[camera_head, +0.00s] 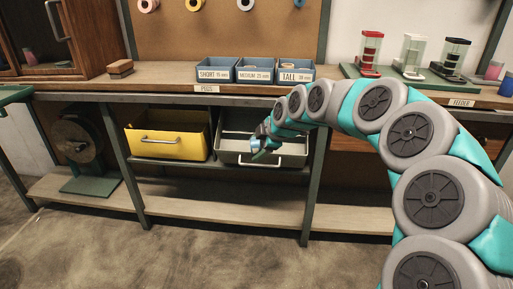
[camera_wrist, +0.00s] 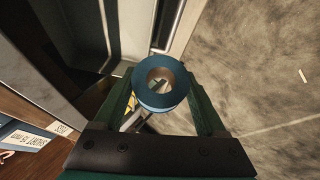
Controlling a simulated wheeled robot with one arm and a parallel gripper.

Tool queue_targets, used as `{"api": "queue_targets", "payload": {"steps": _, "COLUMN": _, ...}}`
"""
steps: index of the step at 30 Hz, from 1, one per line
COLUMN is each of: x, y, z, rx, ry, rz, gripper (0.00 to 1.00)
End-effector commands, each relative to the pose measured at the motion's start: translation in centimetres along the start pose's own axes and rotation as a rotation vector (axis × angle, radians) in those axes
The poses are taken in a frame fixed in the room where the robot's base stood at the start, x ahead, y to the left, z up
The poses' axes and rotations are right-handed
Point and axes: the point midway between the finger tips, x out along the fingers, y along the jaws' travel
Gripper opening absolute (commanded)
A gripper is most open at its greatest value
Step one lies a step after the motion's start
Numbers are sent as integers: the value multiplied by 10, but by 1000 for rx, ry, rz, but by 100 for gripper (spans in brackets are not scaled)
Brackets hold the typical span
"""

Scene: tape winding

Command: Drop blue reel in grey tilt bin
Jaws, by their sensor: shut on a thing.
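The blue reel (camera_wrist: 160,105), a ring with a tan inner core, sits between the two green fingers of my gripper (camera_wrist: 160,84) in the wrist view. My gripper is shut on it. In the head view my gripper (camera_head: 264,148) is at the grey tilt bin (camera_head: 232,158), over its front part near the handle. The bin is tipped open under the bench. In the wrist view the grey bin (camera_wrist: 62,35) fills the upper left, beyond and left of the reel. The reel is small and partly hidden by my gripper in the head view.
An open yellow bin (camera_head: 165,145) stands left of the grey bin. Labelled blue trays (camera_head: 246,75) stand on the bench (camera_head: 160,80) above. Coloured reels (camera_head: 245,4) hang on the pegboard. The floor (camera_head: 225,250) in front is clear.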

Motion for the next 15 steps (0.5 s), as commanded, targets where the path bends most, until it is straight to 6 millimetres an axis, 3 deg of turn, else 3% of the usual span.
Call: {"api": "queue_targets", "payload": {"steps": 15, "x": 29, "y": 33, "z": 19, "rx": 3, "ry": 0, "rz": -2, "gripper": 20}}
